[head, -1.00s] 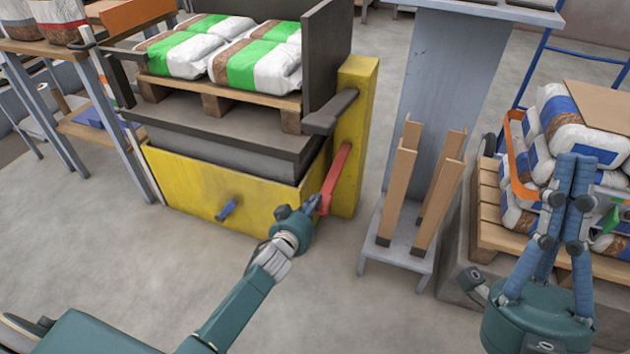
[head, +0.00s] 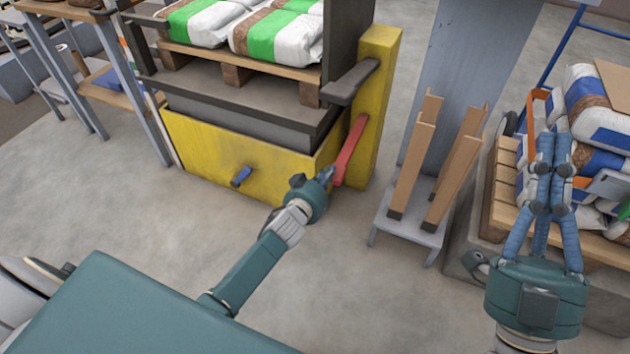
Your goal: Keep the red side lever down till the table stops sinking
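The red side lever (head: 351,150) slopes down toward the front from the yellow post at the right of the lift table. My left gripper (head: 328,177) is at the lever's lower end; its small fingertips overlap the lever's tip, and whether they are closed around it cannot be made out. The lift table's dark deck (head: 240,107) is above the yellow base (head: 210,150), with a grey skirt showing between them. It bears a wooden pallet (head: 238,69) with green-and-white bags (head: 255,32). My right gripper (head: 553,137) is away at the right, fingertips together, with nothing visible between them.
A grey stand (head: 405,222) with upright wooden posts is right of the lever. Behind my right gripper, a wooden pallet (head: 500,195) bears white-and-blue bags (head: 596,115). A blue handle (head: 241,177) juts from the yellow base. The floor in front is clear.

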